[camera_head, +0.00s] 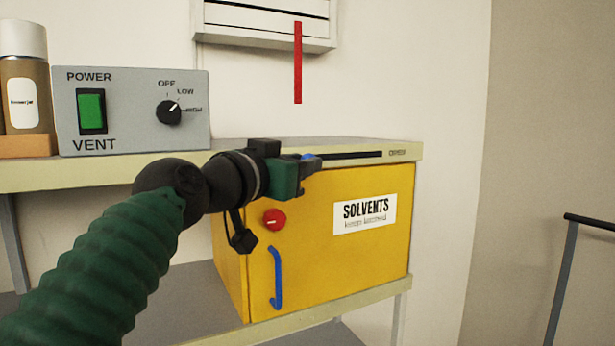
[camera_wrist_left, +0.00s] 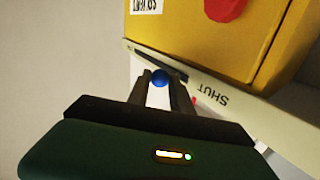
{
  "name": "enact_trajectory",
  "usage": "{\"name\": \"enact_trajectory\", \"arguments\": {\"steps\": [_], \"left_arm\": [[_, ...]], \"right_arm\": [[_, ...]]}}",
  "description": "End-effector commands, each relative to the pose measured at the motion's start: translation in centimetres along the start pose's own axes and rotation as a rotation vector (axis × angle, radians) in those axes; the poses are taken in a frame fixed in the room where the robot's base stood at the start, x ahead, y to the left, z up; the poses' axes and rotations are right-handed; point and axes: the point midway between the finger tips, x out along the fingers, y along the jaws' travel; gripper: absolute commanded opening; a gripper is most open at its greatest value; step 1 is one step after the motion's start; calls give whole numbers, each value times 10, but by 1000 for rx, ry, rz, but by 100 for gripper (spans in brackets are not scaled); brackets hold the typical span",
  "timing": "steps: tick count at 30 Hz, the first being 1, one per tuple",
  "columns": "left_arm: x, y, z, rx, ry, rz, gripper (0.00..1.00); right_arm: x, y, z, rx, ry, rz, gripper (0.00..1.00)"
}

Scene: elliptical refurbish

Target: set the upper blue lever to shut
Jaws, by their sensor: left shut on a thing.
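The upper blue lever (camera_head: 313,157) shows as a small blue knob at the dark slot (camera_head: 350,155) in the front edge of the upper shelf. My left gripper (camera_head: 308,161) is at the left part of this slot. In the left wrist view the round blue knob (camera_wrist_left: 161,78) sits between the fingertips of my left gripper (camera_wrist_left: 160,82), which are shut on it. A SHUT label (camera_wrist_left: 213,95) is on the shelf edge beside the knob in that view. In the head view my gripper hides that end of the slot. My right gripper is not in view.
A yellow SOLVENTS cabinet (camera_head: 330,240) stands below the shelf edge, with a red knob (camera_head: 275,219) and a blue handle (camera_head: 276,278). A vent control box (camera_head: 132,135) and bottles (camera_head: 25,85) stand on the shelf. A red bar (camera_head: 298,62) hangs above.

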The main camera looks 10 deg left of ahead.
Motion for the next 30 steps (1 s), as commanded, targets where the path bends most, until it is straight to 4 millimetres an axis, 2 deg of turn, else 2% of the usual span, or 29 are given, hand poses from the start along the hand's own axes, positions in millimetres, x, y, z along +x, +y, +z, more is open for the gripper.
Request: {"name": "enact_trajectory", "arguments": {"steps": [1, 11, 12, 17, 30], "left_arm": [[-2, -7, -2, 3, 9, -16, 0], [-5, -10, -3, -1, 9, -13, 0], [-5, -10, -3, -1, 9, -13, 29], [-4, -8, -2, -1, 6, -10, 49], [-4, -5, 0, 0, 3, -6, 49]], "right_arm": [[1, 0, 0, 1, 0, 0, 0], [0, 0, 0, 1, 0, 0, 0], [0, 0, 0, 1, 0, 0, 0], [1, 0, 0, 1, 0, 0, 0], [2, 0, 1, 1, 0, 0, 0]]}}
